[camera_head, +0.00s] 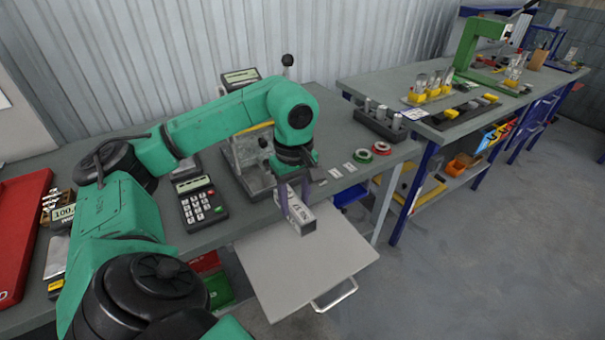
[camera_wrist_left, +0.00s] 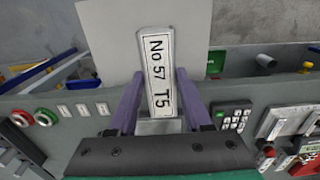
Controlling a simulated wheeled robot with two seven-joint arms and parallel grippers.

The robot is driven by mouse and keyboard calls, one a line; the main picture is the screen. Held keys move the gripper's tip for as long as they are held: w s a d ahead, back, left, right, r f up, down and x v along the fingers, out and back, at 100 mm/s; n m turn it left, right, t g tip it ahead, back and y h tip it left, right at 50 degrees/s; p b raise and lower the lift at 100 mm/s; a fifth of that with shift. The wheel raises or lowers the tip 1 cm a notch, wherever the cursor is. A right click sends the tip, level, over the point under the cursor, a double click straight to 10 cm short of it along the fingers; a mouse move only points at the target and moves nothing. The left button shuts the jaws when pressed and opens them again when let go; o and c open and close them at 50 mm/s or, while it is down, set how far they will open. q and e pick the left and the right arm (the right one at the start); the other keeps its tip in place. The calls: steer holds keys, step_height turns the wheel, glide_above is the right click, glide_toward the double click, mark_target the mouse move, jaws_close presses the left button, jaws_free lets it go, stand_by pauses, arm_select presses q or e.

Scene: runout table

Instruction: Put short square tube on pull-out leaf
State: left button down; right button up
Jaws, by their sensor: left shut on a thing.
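The short square tube (camera_head: 303,222) is grey with a white label on its side. The tube overlaps the inner part of the pull-out leaf (camera_head: 310,268), a flat light-grey board extended from the table front. The leaf also shows in the left wrist view (camera_wrist_left: 105,35). I cannot tell how large the gap under the tube is. My right gripper is not in view.
A calculator-like keypad (camera_head: 201,203) stands on the grey table, left of the gripper. Green and red tape rings (camera_head: 371,151) lie to the right. A red tray (camera_head: 22,232) is at the far left. The leaf has a metal handle (camera_head: 336,296), and its surface looks clear.

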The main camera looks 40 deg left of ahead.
arm_select(q)
steer(key=f+p, duration=0.1)
steer(key=f, duration=0.5)
steer(key=f+p, duration=0.1)
steer(key=f, duration=0.5)
steer(key=f+p, duration=0.1)
steer(key=f, duration=0.5)
steer(key=shift+w, duration=0.25)
steer(key=shift+f, duration=0.2)
steer(key=shift+c, duration=1.7)
jaws_free()
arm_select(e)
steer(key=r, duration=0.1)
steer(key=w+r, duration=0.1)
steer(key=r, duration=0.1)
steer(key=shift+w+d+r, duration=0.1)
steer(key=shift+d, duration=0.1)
arm_select(q)
steer(key=shift+r, duration=0.3)
step_height(320, 180, up, 12)
steer(key=b, duration=0.3)
steer(key=shift+f, duration=0.1)
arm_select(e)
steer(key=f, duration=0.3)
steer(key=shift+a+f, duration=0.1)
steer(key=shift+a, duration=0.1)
